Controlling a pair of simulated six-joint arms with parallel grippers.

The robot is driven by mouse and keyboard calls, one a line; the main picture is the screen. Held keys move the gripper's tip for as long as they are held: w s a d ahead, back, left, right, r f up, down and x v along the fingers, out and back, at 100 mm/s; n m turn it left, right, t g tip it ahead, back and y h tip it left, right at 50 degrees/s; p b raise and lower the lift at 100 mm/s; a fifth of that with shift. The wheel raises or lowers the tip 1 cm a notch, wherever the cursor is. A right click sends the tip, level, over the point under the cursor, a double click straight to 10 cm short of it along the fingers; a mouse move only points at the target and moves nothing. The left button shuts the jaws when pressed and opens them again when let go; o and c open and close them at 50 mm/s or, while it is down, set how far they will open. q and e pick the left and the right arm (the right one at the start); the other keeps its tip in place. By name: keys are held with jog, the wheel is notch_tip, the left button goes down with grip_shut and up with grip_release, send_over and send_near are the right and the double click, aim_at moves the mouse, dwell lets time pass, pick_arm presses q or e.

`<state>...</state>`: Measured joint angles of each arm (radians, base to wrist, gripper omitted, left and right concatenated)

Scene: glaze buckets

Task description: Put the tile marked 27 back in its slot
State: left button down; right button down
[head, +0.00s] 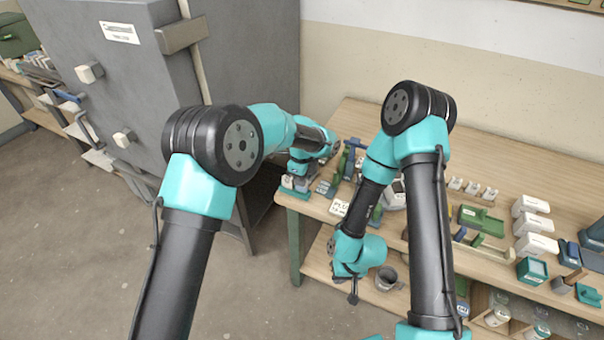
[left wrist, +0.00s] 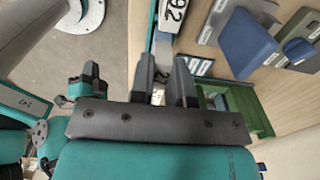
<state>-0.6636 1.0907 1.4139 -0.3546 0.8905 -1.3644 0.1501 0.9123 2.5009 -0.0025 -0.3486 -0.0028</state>
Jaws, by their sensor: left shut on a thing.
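In the left wrist view my left gripper (left wrist: 165,65) is shut on a small pale tile (left wrist: 160,76). Only a dark figure that looks like a 2 shows on it; the fingers hide the rest, so I cannot read it as 27. A white tile marked 92 (left wrist: 172,14) is just beyond the fingertips. In the head view my left gripper is at the bench's left end, mostly hidden by its own wrist. My right gripper (head: 353,291) hangs low in front of the bench edge, and whether its fingers are apart is unclear. I cannot make out the slot.
A grey mug (head: 387,278) stands on the lower shelf. A large grey cabinet (head: 245,60) stands left of the bench. The bench's back is clear.

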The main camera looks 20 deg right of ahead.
pick_arm(q)
jog(key=shift+f, duration=0.65)
jog(key=shift+f, duration=0.35)
dwell(0.5)
jog(key=c, duration=1)
grip_release()
jog(key=shift+r, duration=0.1)
jog(key=shift+r, duration=3.45)
